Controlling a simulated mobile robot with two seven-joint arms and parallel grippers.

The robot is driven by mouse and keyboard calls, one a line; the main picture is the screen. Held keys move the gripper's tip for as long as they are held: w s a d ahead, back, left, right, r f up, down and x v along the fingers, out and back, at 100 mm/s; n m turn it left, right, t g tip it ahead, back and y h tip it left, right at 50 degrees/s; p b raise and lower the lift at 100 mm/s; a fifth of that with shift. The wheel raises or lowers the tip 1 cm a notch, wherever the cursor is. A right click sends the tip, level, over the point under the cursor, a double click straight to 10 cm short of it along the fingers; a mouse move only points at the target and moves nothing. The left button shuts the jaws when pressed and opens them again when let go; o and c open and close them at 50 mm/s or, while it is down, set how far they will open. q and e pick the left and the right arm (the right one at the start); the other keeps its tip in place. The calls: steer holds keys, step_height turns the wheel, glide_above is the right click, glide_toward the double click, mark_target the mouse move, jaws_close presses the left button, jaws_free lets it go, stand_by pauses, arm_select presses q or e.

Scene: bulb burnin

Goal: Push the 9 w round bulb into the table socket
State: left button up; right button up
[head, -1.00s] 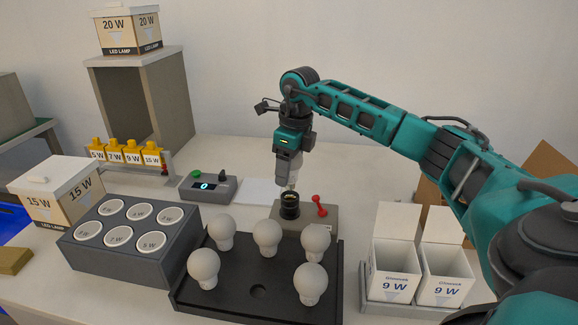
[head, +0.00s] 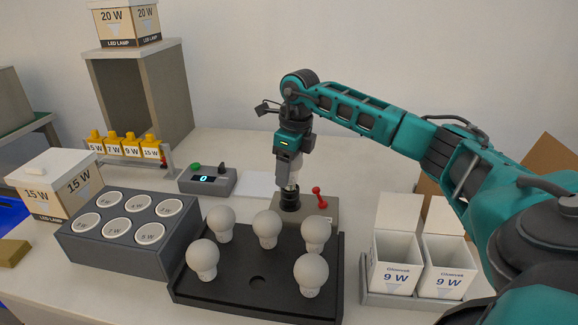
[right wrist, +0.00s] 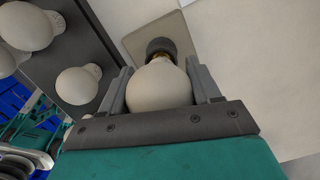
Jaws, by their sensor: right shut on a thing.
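My right gripper (head: 290,178) points down over the table socket and is shut on a white round bulb. In the right wrist view the bulb (right wrist: 160,88) sits between the two fingers, its wattage mark not visible. The black table socket (head: 290,198) stands on a grey-brown box (head: 318,212). It also shows in the right wrist view (right wrist: 161,45), right at the bulb's base end, with a little brass between them. The bulb looks in line with the socket; I cannot tell how deep its base is in. My left gripper is not in view.
A black tray (head: 232,282) with several round bulbs stands in front of the socket. A red lever (head: 320,197) is on the socket box. A meter (head: 208,180) reading 0 stands left.

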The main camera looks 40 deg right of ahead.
steer(key=shift+f+b, duration=0.3)
steer(key=shift+f, duration=0.4)
steer(key=o, duration=1.1)
steer(key=r, duration=0.4)
steer(key=s+r, duration=0.1)
steer(key=r, duration=0.2)
steer(key=r+p, duration=0.1)
steer(key=r, duration=0.3)
steer(key=shift+s+d+r, duration=0.15)
steer(key=shift+d+r, duration=0.15)
steer(key=shift+r, duration=0.6)
